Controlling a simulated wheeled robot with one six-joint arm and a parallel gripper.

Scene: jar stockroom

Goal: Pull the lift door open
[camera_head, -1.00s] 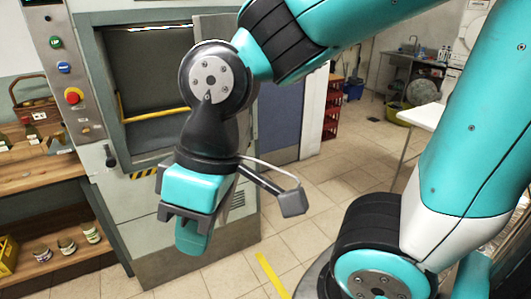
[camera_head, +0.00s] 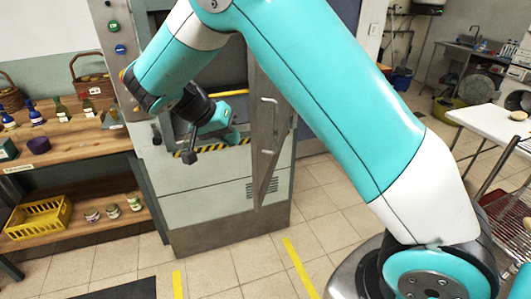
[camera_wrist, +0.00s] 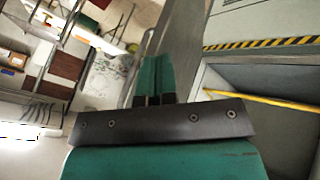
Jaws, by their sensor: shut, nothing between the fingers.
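The lift (camera_head: 215,205) is a grey cabinet with a dark opening, a yellow bar (camera_head: 228,93) across it and a black-and-yellow striped sill. Its grey door (camera_head: 262,180) stands open at the right side of the opening, swung outward, with a pale vertical handle (camera_head: 268,127) on its face. My gripper (camera_head: 233,136) is at the opening, on the inner side of the door, just left of it. In the wrist view its teal fingers (camera_wrist: 153,78) are together and hold nothing. I cannot tell whether they touch the door. The bar (camera_wrist: 265,99) shows at right there.
Wooden shelves (camera_head: 75,150) with jars, bottles and a yellow crate (camera_head: 38,217) stand left of the lift. A white table (camera_head: 490,122) is at the right. Tiled floor with yellow strips (camera_head: 300,268) lies clear in front of the lift.

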